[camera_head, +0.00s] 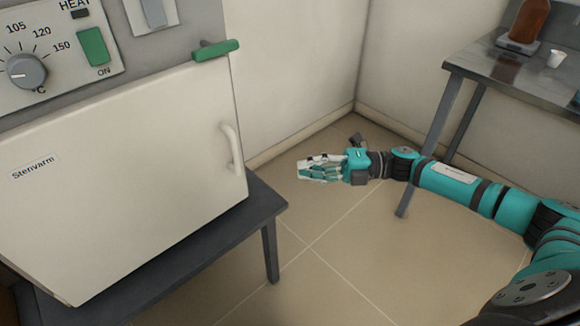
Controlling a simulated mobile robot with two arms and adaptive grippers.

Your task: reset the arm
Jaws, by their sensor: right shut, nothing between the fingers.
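My right arm comes in from the right and reaches out to the left over the tiled floor. My right gripper (312,170) is shut and empty at its end. It is in open air to the right of the furnace door handle (231,150), apart from it. My left gripper is not in view.
A cream furnace (130,180) with its door shut stands on a dark table (268,212) at the left. It has a dial (27,71) and a green switch (94,47). A metal table (490,65) at the right holds a brown bottle (529,22) and a white cup (556,59).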

